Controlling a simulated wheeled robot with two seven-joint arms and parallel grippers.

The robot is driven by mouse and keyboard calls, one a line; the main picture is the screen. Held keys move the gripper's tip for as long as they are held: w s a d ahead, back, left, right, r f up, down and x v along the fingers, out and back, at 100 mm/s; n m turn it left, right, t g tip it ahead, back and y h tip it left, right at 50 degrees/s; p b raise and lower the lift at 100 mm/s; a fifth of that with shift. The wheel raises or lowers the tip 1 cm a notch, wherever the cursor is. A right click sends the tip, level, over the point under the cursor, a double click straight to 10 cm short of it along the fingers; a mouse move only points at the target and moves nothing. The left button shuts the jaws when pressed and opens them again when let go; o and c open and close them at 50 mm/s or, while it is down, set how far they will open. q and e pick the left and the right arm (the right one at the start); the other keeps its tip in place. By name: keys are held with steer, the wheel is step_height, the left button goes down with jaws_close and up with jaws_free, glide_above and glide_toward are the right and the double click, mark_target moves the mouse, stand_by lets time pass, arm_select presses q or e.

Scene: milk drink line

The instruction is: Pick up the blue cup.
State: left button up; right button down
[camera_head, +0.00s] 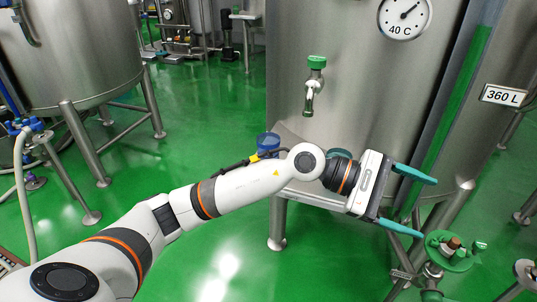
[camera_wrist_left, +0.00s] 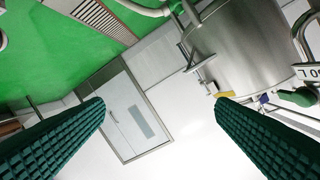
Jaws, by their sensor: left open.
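The blue cup (camera_head: 268,143) stands on the ledge at the front of the large steel tank, left of the tap. It looks see-through, and my left forearm hides its lower part. My left gripper (camera_head: 426,207) is open and empty, well to the right of the cup, its teal fingers pointing right, away from it. In the left wrist view the two ridged fingers (camera_wrist_left: 158,104) are wide apart with nothing between them. I cannot make out the cup for sure there. My right gripper is not in view.
A steel ledge (camera_head: 312,196) runs under the tap (camera_head: 313,85) with the green handle. A teal rounded thing (camera_head: 338,154) shows partly behind my wrist. A green valve fitting (camera_head: 449,250) stands just below and right of my left gripper. Green floor (camera_head: 215,95) is open at left.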

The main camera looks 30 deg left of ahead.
arm_select(q)
steer(key=w+a+f+m+t+y, duration=0.1)
steer(key=w+a+f+m+y, duration=0.2)
steer(key=a+y, duration=0.4)
steer(key=w+a+f+m+y, duration=0.1)
steer(key=w+a+m+y, duration=0.25)
steer(key=a, duration=0.55)
steer(key=w+a+r+y, duration=0.1)
steer(key=a+r+y, duration=0.25)
steer(key=a, duration=0.45)
steer(key=a+r+y, duration=0.3)
steer(key=a+y, duration=0.2)
steer(key=a, duration=0.4)
glide_toward(268, 142)
steer(key=s+d+f, duration=0.1)
steer(key=f, duration=0.1)
steer(key=shift+n, duration=0.45)
steer(key=b+x, duration=0.1)
steer(key=x, duration=0.4)
steer(key=shift+a, duration=0.1)
steer(key=shift+f, duration=0.15)
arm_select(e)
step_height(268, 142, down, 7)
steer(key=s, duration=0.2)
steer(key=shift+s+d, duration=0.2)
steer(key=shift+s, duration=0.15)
arm_select(q)
steer(key=shift+c, duration=0.6)
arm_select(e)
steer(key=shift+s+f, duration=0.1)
